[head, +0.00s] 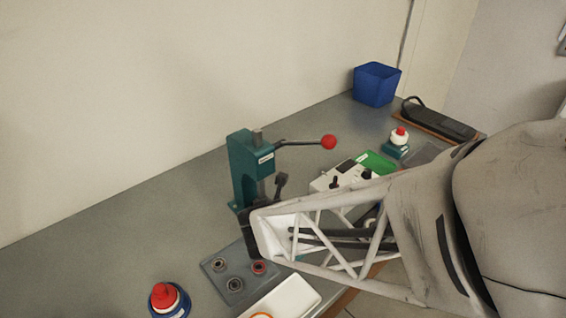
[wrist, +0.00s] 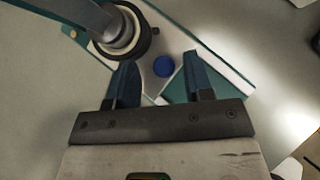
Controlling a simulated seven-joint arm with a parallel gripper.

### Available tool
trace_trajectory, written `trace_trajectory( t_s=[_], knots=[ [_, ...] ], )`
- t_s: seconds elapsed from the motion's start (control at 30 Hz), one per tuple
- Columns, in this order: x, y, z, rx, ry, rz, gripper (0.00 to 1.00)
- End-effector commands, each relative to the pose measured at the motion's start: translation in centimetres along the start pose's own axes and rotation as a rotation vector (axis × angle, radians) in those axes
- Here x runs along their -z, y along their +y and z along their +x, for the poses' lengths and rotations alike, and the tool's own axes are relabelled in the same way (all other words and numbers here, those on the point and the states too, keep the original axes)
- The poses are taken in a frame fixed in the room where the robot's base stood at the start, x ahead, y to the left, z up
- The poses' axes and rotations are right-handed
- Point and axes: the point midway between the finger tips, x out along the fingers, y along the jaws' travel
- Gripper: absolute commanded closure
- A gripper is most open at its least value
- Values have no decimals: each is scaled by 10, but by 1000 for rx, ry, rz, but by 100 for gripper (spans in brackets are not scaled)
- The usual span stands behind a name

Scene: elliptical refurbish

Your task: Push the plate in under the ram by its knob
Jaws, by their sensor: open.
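The green press (head: 245,165) stands on the bench in the head view, its red-balled lever pointing right. In the wrist view, the round grey ram (wrist: 118,30) is at upper left, with a dark ring at its lower end. A blue knob (wrist: 163,66) sits on the pale plate (wrist: 158,84) over the press's green base (wrist: 185,92). My gripper (wrist: 160,62) is open and empty, with the knob between its two fingers in the picture. I cannot tell whether the fingers touch it. In the head view my arm hides the plate and knob.
A grey tray (head: 217,283) with several small rings lies in front of the press. A white tray (head: 292,296) and a red-topped blue item (head: 168,299) are nearby. A white-and-green box (head: 376,162), a red button (head: 400,133) and a blue bin (head: 376,84) stand behind right.

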Motion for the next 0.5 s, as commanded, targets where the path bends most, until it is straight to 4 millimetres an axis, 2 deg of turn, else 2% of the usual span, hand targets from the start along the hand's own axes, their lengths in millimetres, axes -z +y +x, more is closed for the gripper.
trace_trajectory(
  t_s=[0.27,0.5],
  knots=[
    [0,0,-10,1,-1,0,53],
    [0,0,-35,-2,-1,1,53]
  ],
)
